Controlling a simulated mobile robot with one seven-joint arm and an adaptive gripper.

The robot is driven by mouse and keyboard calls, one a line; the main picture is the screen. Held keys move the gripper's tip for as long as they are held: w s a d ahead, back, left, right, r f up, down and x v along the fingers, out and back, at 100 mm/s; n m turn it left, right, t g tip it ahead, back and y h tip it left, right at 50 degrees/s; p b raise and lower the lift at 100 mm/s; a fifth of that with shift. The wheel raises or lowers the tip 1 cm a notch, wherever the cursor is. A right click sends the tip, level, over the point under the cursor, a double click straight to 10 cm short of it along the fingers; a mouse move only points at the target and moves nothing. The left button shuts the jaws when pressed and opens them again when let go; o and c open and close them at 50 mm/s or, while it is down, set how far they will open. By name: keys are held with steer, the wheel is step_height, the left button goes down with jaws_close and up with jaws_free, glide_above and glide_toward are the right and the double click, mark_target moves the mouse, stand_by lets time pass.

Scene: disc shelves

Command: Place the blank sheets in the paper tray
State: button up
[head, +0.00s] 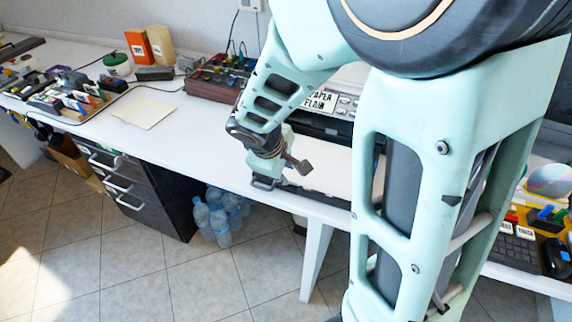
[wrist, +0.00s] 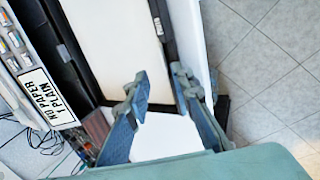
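The dark paper tray (head: 283,181) sticks out towards the desk's front edge, with pale blank sheets (head: 322,168) lying flat inside its frame. In the wrist view the sheets (wrist: 112,45) fill much of the space between the tray's dark sides (wrist: 163,25). My gripper (head: 268,182) is at the tray's left end, low over the desk. In the wrist view its two fingers (wrist: 160,80) are apart, with nothing clearly held between them. A white surface shows between the fingers; I cannot tell if it is desk. My arm hides the tray's right part.
The dark machine (head: 318,124) behind the tray bears a paper label (wrist: 45,97). A loose cream sheet (head: 144,110) lies on the desk at left. Bare desk (head: 185,130) lies between.

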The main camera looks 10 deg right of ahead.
steer(key=p+v, duration=0.4)
steer(key=v, duration=0.3)
steer(key=shift+r, duration=0.2)
